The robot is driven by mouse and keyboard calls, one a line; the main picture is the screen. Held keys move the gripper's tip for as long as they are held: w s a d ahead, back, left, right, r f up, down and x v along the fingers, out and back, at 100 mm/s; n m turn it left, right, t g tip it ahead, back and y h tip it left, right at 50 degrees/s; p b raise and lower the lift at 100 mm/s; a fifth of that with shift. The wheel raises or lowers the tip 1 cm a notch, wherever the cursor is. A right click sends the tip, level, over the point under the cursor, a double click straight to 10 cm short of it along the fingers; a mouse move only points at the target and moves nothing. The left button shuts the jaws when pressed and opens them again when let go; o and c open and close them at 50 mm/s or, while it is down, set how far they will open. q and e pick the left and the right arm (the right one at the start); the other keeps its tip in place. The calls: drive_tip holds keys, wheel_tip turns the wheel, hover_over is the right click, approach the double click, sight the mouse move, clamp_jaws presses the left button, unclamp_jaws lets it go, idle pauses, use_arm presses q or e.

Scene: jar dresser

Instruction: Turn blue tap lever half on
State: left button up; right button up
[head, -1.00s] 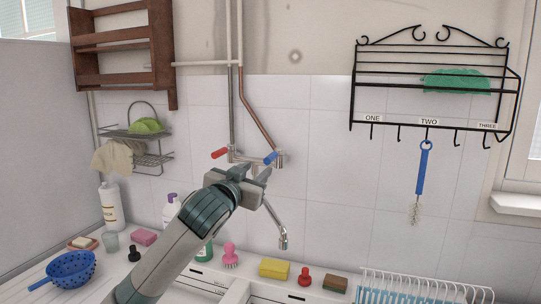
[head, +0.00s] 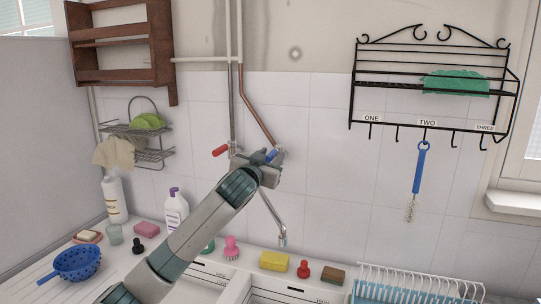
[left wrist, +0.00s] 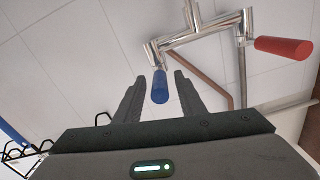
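The blue tap lever (head: 271,155) is on the right end of the wall-mounted chrome tap. In the left wrist view the blue lever (left wrist: 160,86) points between the two fingers of my left gripper (left wrist: 158,92). The fingers are apart, one on each side of the lever, with a gap visible around it. In the head view my left gripper (head: 262,160) is up at the tap and hides much of its body. The red tap lever (head: 220,150) is on the left end; it also shows in the left wrist view (left wrist: 283,47). My right gripper is not in view.
A chrome spout (head: 275,215) hangs below the tap. A yellow sponge (head: 273,261) and a red stopper-like item (head: 302,270) sit along the counter. A copper pipe (head: 257,110) runs down the wall above. A black rack (head: 430,88) hangs at right.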

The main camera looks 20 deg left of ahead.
use_arm(q)
drive_tip(key=shift+c, duration=0.9)
clamp_jaws()
